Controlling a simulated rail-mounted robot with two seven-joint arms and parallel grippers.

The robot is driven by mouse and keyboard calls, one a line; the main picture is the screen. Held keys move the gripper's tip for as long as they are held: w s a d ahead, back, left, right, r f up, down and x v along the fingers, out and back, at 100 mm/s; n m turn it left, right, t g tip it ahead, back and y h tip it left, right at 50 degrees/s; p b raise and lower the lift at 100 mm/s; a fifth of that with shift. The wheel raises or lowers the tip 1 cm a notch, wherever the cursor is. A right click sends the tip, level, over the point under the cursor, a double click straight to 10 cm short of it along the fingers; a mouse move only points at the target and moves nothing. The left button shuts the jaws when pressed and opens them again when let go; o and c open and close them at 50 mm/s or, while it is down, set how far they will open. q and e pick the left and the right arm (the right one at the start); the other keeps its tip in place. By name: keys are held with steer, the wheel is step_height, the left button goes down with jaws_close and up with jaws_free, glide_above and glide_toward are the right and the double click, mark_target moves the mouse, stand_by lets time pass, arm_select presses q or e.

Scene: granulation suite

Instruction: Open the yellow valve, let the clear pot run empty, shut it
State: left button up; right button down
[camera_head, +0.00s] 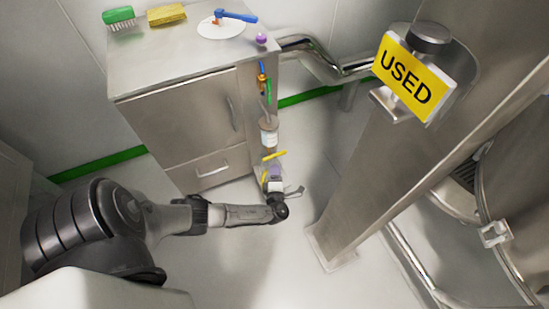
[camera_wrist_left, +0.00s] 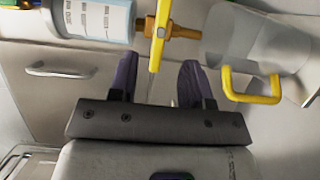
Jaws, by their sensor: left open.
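The clear pot (camera_head: 268,134) hangs beside the steel cabinet; its labelled wall (camera_wrist_left: 100,18) fills the top left of the left wrist view. The yellow valve lever (camera_head: 275,155) sits below it, and its bar (camera_wrist_left: 160,38) crosses a brown valve body (camera_wrist_left: 184,32) in the wrist view. A clear jug (camera_wrist_left: 245,38) with a yellow handle (camera_wrist_left: 250,97) lies on the valve's other side. My left gripper (camera_head: 274,172) is open and empty. In the wrist view its dark purple fingers (camera_wrist_left: 158,75) point towards the lever, apart from it as far as I can tell. The pot's liquid level is unclear.
The cabinet (camera_head: 185,115) carries a green brush (camera_head: 119,17), a yellow sponge (camera_head: 166,14) and a blue-handled tool (camera_head: 236,16). A steel column (camera_head: 375,150) with a USED sign (camera_head: 413,80) stands to the right. Floor shows between cabinet and column.

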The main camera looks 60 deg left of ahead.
mark_target(275, 157)
arm_select(q)
steer(key=shift+b+x, duration=1.8)
steer(key=shift+x, duration=2.25)
jaws_close()
